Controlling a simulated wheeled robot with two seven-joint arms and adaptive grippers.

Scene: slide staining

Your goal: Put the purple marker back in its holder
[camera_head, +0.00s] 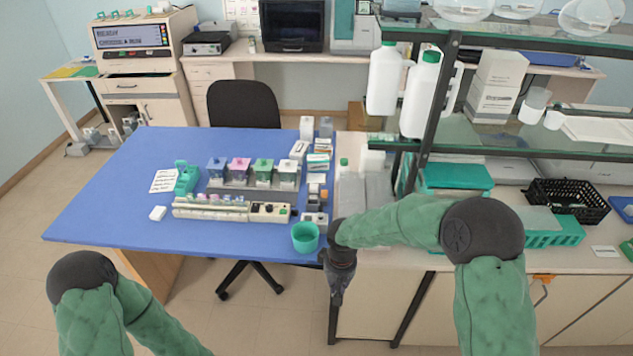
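I cannot make out a purple marker anywhere in this view. A small teal-green cup (305,237) stands at the front right corner of the blue table; whether it is the marker's holder, I cannot tell. My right gripper (335,298) hangs pointing down, beside the table's front edge and just right of and below the cup. Its fingers are dark and small, so whether they are apart or hold anything is unclear. My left arm shows at the bottom left, but its gripper is out of the picture.
On the blue table (120,215) stand a staining rack (210,208), several coloured-lid jars (238,170), a teal holder (187,178), a white card (164,181) and small boxes. A glass shelf with white bottles (384,80) rises at right. The table's left part is clear.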

